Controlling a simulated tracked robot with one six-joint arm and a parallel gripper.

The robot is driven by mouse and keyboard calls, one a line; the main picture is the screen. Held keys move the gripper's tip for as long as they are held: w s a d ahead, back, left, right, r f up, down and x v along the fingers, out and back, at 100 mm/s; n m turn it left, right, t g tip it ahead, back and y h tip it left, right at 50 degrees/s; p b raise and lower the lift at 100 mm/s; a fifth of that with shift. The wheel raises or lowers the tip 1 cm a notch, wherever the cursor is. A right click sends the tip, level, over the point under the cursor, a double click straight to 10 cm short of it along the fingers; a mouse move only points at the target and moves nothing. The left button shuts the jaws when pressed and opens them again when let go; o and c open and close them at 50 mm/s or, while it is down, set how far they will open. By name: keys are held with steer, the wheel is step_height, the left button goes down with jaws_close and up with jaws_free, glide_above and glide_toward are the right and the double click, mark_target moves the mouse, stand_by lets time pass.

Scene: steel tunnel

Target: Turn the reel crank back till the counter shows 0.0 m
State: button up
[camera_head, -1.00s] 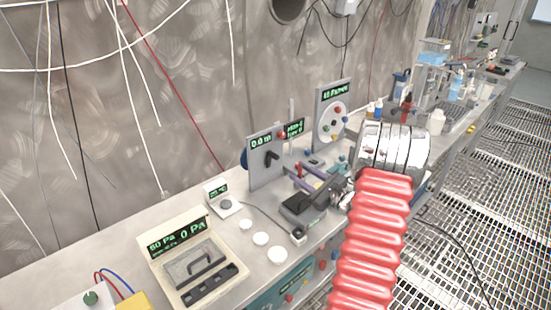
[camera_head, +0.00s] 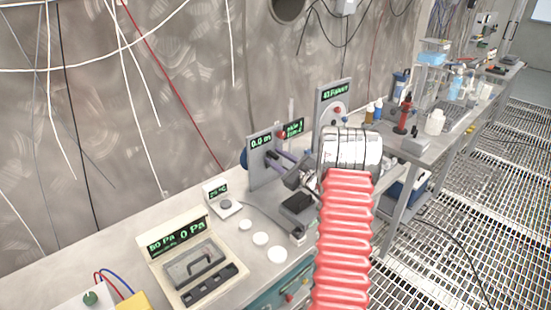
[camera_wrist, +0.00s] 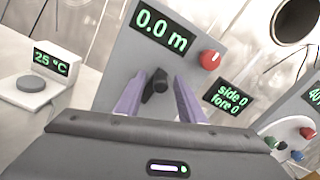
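The grey reel panel (camera_head: 258,172) stands on the bench, and its counter (camera_head: 261,142) reads 0.0 m. The wrist view shows the same green 0.0 m counter (camera_wrist: 161,30). The black crank (camera_wrist: 155,88) is on the panel face below the counter. My gripper (camera_wrist: 158,92) is open, with one purple finger on each side of the crank and visible gaps to it. In the head view my gripper (camera_head: 280,158) is in front of the panel and partly covers the crank. Whether the fingertips reach past the crank's end is hard to tell.
A red knob (camera_wrist: 211,59) and a small side/fore display (camera_wrist: 226,97) are right of the counter. A 25 °C device (camera_head: 222,197) stands left of the panel. A dial panel (camera_head: 332,105) stands to the right. White discs (camera_head: 261,239) lie in front.

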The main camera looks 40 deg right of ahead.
steer(key=shift+w, duration=0.35)
steer(key=shift+c, duration=0.2)
steer(key=c, duration=0.8)
steer(key=shift+d, duration=0.1)
steer(key=shift+d+f+m, duration=0.2)
steer(key=shift+d+m, duration=0.3)
steer(key=shift+m, duration=0.65)
steer(key=shift+d+f+m, duration=0.15)
steer(key=shift+d+m, duration=0.35)
steer(key=shift+m, duration=0.65)
steer(key=o, duration=0.8)
